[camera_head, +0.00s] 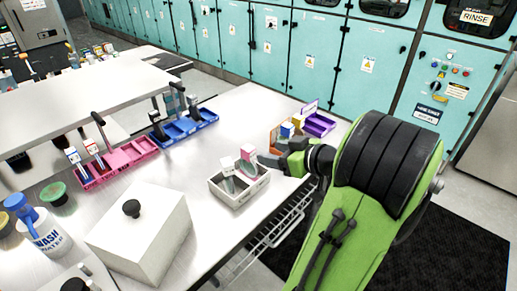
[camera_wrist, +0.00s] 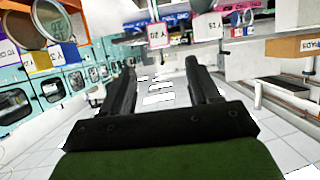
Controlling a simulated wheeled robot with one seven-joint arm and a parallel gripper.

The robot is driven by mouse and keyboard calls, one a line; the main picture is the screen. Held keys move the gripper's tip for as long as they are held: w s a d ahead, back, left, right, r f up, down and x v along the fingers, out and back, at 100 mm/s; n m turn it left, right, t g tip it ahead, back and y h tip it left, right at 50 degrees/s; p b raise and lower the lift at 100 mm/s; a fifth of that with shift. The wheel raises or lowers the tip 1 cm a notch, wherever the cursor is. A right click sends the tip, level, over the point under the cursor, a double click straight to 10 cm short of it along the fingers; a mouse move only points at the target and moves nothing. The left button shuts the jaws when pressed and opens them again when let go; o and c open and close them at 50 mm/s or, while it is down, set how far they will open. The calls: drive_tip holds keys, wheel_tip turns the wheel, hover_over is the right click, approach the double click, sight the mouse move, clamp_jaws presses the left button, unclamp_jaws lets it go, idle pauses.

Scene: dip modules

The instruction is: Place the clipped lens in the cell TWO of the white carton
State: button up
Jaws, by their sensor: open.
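The white carton (camera_head: 236,199) stands near the table's right edge in the head view. A pink-topped clip (camera_head: 248,153) and a grey, pale-topped clip (camera_head: 228,168) stand upright in it; I cannot tell which cells they occupy. My gripper (camera_wrist: 161,66) is open in the wrist view, with nothing visible between its fingers. In the head view it is just right of the carton, its fingertips hard to make out. A round, lens-like disc (camera_wrist: 52,20) shows at the wrist view's top left; I cannot tell whether it is the clipped lens.
A pink tray (camera_head: 128,156) with clips and a blue tray (camera_head: 186,125) lie left of the carton. An orange box (camera_head: 276,136) and a purple tray (camera_head: 319,124) stand behind my gripper. A white lidded box (camera_head: 138,232) is in front. Bare tabletop lies between.

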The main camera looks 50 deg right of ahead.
drive_tip(key=w+a+f+n+g+y, duration=0.15)
drive_tip(key=a+g, duration=0.45)
drive_tip(key=a, duration=1.4)
drive_tip(key=s+a+m+g+h, duration=0.1)
drive_tip(key=s+a, duration=0.2)
drive_tip(key=s, duration=0.3)
drive_tip(key=s+a+r+m+g+h, duration=0.1)
drive_tip(key=s+a, duration=0.2)
drive_tip(key=s, duration=0.3)
drive_tip(key=shift+a, duration=0.25)
drive_tip(key=shift+r, duration=0.1)
